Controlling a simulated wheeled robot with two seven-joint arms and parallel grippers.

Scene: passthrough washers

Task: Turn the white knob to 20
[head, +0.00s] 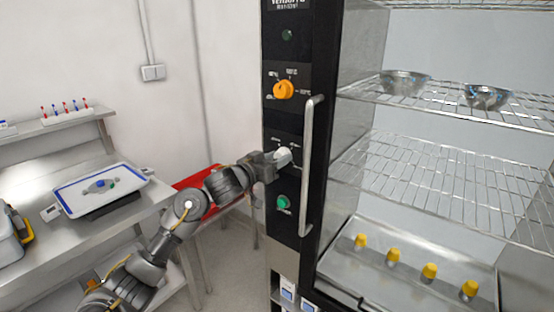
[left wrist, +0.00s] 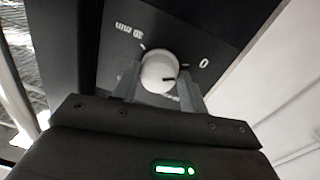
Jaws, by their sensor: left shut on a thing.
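The white knob (head: 283,157) is on the black control panel of the washer, between the orange knob above and the green button below. It also shows in the left wrist view (left wrist: 158,72), with a dark pointer mark on its face and the panel markings "0" and "30 min" around it. My left gripper (head: 275,160) is at the panel, shut on the white knob. In the left wrist view its two fingers (left wrist: 158,92) stand on either side of the knob. My right gripper is in neither view.
The orange knob (head: 284,90) and green button (head: 283,202) are close to my left gripper. A vertical door handle (head: 311,165) stands just right of it. Wire racks (head: 440,165) hold metal bowls. A steel table (head: 125,210) with a tray is at left.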

